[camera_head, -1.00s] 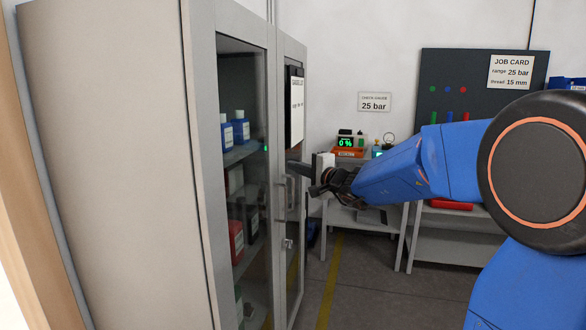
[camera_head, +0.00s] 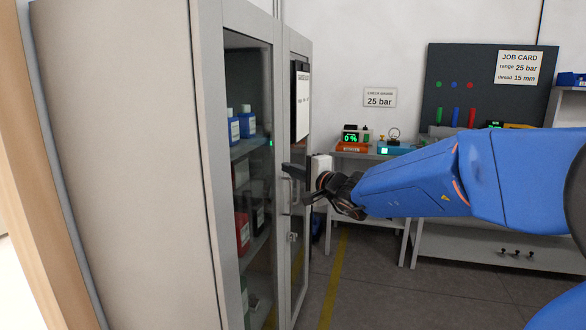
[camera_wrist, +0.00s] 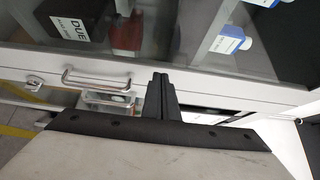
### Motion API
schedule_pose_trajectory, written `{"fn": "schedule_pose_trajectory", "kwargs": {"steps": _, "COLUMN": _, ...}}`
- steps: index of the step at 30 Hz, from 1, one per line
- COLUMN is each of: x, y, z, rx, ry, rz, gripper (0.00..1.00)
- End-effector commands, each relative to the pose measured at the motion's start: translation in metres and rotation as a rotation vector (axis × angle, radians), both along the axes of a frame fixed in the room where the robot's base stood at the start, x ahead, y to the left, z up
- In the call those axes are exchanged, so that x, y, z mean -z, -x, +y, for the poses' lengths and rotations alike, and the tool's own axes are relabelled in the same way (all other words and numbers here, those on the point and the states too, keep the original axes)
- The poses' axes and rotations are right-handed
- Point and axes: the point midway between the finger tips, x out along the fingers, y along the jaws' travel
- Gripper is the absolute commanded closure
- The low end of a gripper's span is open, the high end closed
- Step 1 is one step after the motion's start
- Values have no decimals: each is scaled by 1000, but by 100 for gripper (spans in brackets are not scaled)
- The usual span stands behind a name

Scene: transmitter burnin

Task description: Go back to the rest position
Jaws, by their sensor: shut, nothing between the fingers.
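My gripper (camera_head: 290,171) is at the end of my blue arm, in front of the glass-doored cabinet (camera_head: 125,150). In the wrist view my gripper (camera_wrist: 160,82) has its dark fingers together with nothing between them. The fingers point at the cabinet door, just beside its metal handle (camera_wrist: 97,78). The same handle (camera_head: 291,192) shows just below the fingers in the head view. I cannot tell whether the fingers touch the door.
Blue-and-white bottles (camera_head: 248,122) and red containers (camera_head: 242,230) stand behind the glass. A bench (camera_head: 352,153) with a green-lit display device (camera_head: 351,137) is at the back. The floor (camera_head: 385,285) ahead is clear, with a yellow line.

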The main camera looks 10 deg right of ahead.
Motion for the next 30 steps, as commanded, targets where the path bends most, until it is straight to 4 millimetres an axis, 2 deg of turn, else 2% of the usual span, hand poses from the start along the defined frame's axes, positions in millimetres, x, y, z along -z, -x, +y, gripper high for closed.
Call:
{"fn": "schedule_pose_trajectory", "kwargs": {"steps": 5, "x": -1, "y": 20, "z": 13, "rx": -51, "ry": 46, "rz": -8, "gripper": 100}}
{"fn": "schedule_pose_trajectory", "kwargs": {"steps": 10, "x": 6, "y": 69, "z": 39, "rx": -181, "ry": 175, "rz": -11, "gripper": 100}}
{"fn": "schedule_pose_trajectory", "kwargs": {"steps": 14, "x": 21, "y": 112, "z": 56, "rx": -288, "ry": 294, "rz": 1, "gripper": 100}}
{"fn": "schedule_pose_trajectory", "kwargs": {"steps": 18, "x": 44, "y": 159, "z": 67, "rx": -393, "ry": 427, "rz": 32, "gripper": 100}}
{"fn": "schedule_pose_trajectory", "kwargs": {"steps": 22, "x": 70, "y": 202, "z": 68, "rx": -477, "ry": 558, "rz": 75, "gripper": 100}}
{"fn": "schedule_pose_trajectory", "kwargs": {"steps": 26, "x": 100, "y": 243, "z": 61, "rx": -547, "ry": 696, "rz": 129, "gripper": 100}}
{"fn": "schedule_pose_trajectory", "kwargs": {"steps": 30, "x": 133, "y": 285, "z": 44, "rx": -602, "ry": 850, "rz": 201, "gripper": 100}}
